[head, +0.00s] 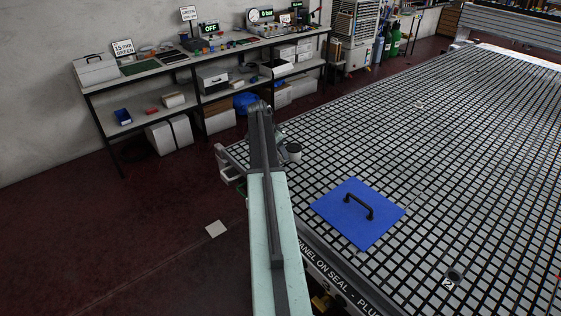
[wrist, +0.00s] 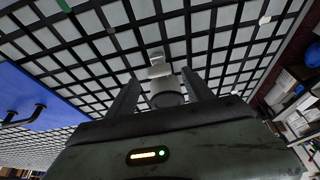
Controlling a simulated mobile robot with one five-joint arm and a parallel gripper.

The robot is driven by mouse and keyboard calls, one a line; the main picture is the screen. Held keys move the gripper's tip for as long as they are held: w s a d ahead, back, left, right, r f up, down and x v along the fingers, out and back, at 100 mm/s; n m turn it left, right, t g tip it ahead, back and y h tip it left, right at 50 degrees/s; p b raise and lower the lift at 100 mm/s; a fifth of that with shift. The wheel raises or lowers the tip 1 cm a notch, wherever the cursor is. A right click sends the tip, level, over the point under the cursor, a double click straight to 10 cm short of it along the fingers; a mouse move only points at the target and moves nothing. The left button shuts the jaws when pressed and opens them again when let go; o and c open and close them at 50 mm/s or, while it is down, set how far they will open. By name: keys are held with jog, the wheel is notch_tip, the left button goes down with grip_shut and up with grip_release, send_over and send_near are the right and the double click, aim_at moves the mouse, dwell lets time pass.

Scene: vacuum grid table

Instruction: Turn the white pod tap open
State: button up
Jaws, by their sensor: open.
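The white pod (wrist: 167,93) stands on the grid table, between my two fingers in the wrist view. Its round end looks dark grey. A small white piece (wrist: 159,70), which looks like its tap, sits just beyond it. My gripper (wrist: 162,82) is open, with one finger on each side of the pod; I cannot tell whether either touches it. My arm hides most of the gripper there.
A blue panel (head: 338,220) with a black handle lies on the grid table (head: 440,150), right of my arm; the panel also shows at left in the wrist view (wrist: 30,95). A cluttered workbench (head: 150,68) stands along the wall. Most of the grid is clear.

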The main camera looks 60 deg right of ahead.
jog(key=b+x, duration=0.1)
jog(key=x, duration=0.2)
jog(key=shift+r, duration=0.1)
grip_shut()
jog(key=shift+a, duration=0.1)
